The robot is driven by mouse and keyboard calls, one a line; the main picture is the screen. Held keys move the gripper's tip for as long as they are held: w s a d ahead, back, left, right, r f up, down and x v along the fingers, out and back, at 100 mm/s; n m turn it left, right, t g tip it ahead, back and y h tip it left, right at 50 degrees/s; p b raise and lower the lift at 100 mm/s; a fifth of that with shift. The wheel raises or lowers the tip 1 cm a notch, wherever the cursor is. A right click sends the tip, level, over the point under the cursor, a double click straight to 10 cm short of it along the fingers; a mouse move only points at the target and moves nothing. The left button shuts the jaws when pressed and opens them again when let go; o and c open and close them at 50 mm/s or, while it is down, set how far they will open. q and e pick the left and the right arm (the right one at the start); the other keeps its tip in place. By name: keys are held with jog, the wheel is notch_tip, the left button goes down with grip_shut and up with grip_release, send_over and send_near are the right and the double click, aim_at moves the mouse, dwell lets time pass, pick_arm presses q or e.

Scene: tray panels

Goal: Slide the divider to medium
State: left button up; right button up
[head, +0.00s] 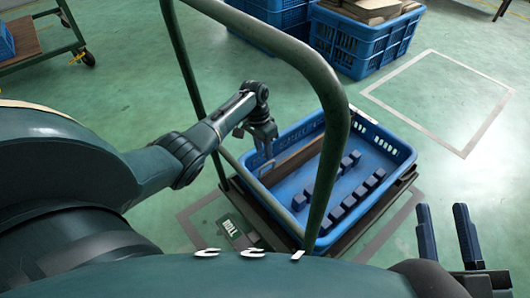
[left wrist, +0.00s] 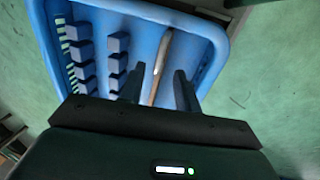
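The divider (head: 294,158) is a thin brown panel standing inside the blue tray (head: 382,142), near its left wall in the head view. My left gripper (head: 268,150) is over the tray at the divider. In the left wrist view, the divider (left wrist: 164,55) runs between the two fingers of my left gripper (left wrist: 159,78), which stand apart with a visible gap on each side. I cannot tell whether either finger touches it. My right gripper (head: 444,208) is open and empty, at the lower right, away from the tray.
Two rows of dark blue blocks (head: 349,201) stand on the tray floor, right of the divider. A green cart handle (head: 335,110) rises in front of the tray and hides part of it. Blue crates (head: 362,40) stand behind. The floor at right is clear.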

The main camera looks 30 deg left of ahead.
pick_arm(q)
notch_tip(320, 180, up, 9)
jog(key=a+p, duration=0.1)
jog(key=p, duration=0.2)
jog(key=shift+w+a+f, duration=0.2)
jog(key=shift+w+a, duration=0.1)
pick_arm(e)
jog(key=shift+s+d+f+g+h, duration=0.15)
jog(key=shift+d+f+g+h, duration=0.15)
jog(key=shift+h, duration=0.2)
